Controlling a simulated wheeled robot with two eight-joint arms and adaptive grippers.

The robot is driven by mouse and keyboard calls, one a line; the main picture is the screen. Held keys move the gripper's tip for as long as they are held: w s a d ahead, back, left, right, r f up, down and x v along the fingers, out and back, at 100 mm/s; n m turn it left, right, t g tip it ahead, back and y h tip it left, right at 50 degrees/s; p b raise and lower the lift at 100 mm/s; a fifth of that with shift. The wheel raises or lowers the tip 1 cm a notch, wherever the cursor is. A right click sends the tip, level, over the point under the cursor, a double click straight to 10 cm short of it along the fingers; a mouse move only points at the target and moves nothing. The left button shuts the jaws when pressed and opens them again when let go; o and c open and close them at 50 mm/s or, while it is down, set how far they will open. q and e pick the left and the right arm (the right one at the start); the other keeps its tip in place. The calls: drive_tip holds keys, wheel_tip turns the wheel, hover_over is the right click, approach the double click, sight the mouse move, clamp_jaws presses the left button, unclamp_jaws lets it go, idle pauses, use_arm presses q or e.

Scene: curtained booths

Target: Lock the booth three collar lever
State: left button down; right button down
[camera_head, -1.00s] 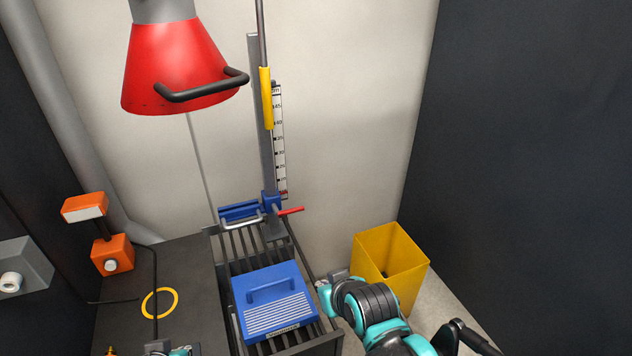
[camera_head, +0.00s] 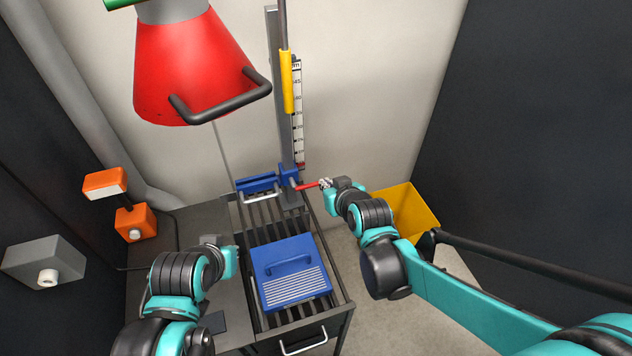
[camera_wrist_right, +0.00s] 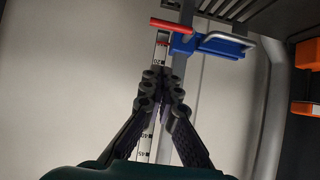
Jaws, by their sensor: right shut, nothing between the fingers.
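The red collar lever (camera_head: 307,187) sticks out to the right from the blue collar (camera_head: 288,175) on the grey upright post (camera_head: 283,120). In the right wrist view the lever (camera_wrist_right: 171,26) and collar (camera_wrist_right: 182,44) lie beyond my fingertips. My right gripper (camera_head: 325,184) is at the lever's outer end in the head view; I cannot tell whether it touches. It also shows in the wrist view (camera_wrist_right: 164,84), with its fingers together and empty. My left gripper (camera_head: 213,241) is over the dark table left of the rack, its fingers too hidden to read.
A red hood (camera_head: 190,70) with a black handle hangs at upper left. A blue louvred box (camera_head: 290,262) sits on the slatted rack (camera_head: 342,290). A yellow bin (camera_head: 415,215) stands behind my right arm. Orange units (camera_head: 136,222) are at the left.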

drive_tip(key=s+f+b+x, duration=0.1)
drive_tip(key=f+b+x, duration=0.1)
drive_tip(key=x, duration=1)
drive_tip(key=shift+f+b, duration=0.35)
drive_tip(key=shift+b, duration=0.55)
drive_tip(key=shift+w+d, duration=0.1)
drive_tip(key=shift+d, duration=0.1)
